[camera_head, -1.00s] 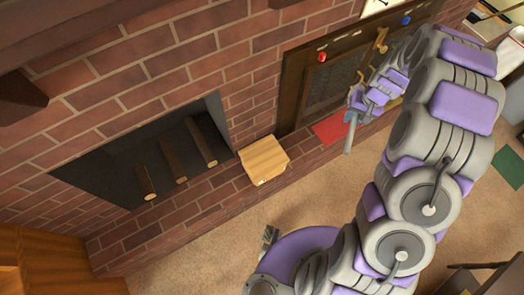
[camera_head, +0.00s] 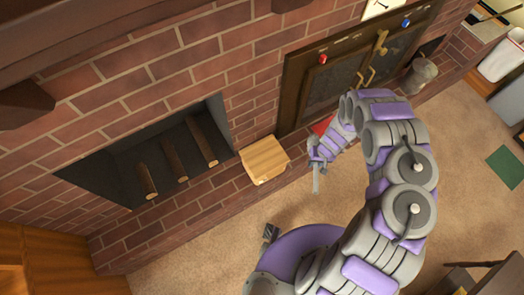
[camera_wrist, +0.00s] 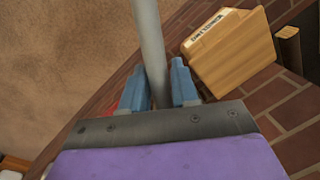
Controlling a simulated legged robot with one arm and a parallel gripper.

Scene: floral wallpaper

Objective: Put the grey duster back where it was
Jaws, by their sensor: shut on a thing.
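My gripper (camera_head: 317,163) is shut on the grey duster (camera_head: 316,184), whose thin grey length points down in the head view. In the wrist view the duster's grey shaft (camera_wrist: 150,45) runs between the two blue fingers of my gripper (camera_wrist: 158,88) and out past the top edge. The rest of the duster is out of that view or hidden. A light wooden box (camera_head: 264,160) sits on the brick ledge, left of my gripper.
A fireplace opening with several logs (camera_head: 172,158) is at left. A brown double-door cabinet (camera_head: 340,75) is set in the brick wall. A red item (camera_head: 322,125) lies partly behind my arm. A grey pot (camera_head: 420,75) stands at upper right. Carpet (camera_head: 215,255) is open below the ledge.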

